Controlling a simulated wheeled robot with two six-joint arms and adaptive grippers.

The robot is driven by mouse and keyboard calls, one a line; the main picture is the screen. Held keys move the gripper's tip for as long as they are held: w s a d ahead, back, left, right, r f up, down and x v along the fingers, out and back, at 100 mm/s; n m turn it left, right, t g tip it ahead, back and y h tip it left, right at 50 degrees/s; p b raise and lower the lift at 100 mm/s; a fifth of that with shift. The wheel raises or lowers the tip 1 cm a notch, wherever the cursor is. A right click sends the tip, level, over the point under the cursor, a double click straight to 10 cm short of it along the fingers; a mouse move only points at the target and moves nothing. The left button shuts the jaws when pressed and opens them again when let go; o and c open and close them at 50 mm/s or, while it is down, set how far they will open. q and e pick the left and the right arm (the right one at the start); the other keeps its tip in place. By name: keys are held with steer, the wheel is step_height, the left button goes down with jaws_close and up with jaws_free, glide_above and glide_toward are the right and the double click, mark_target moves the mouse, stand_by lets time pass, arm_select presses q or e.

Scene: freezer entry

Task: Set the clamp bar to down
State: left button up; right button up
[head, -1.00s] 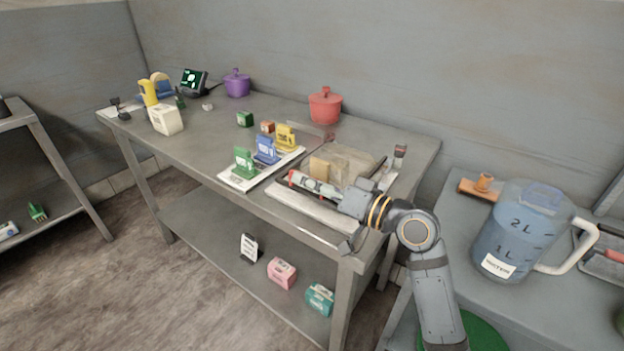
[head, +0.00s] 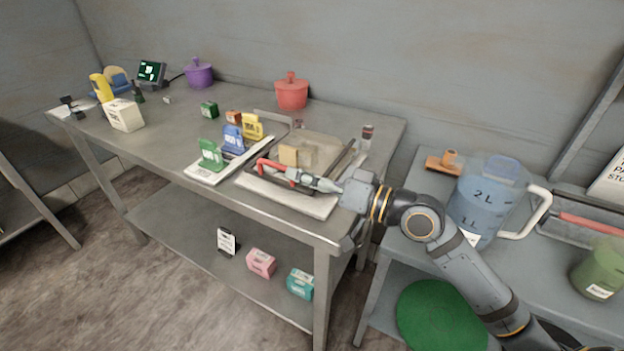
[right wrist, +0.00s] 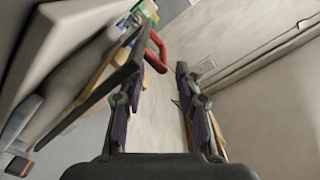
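The clamp stands at the front right of the steel table, with a pale base (head: 285,197) and a tan block (head: 289,155) on it. Its bar has a red handle (head: 272,163), at the left side of the clamp. My right gripper (head: 299,179) reaches in from the right, low over the clamp, with its tips close to the red handle. In the right wrist view the two fingers (right wrist: 161,72) stand apart, and the red handle (right wrist: 156,50) shows beside the left fingertip. I cannot tell whether they touch. My left gripper is out of view.
Green (head: 210,154), blue (head: 233,139) and yellow (head: 251,126) holders stand on a white board left of the clamp. A red pot (head: 291,92) stands behind. A water jug (head: 484,205) is on the right-hand table. The table's middle left is mostly clear.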

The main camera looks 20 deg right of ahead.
steer(key=shift+s+d, duration=0.55)
steer(key=shift+s, duration=0.15)
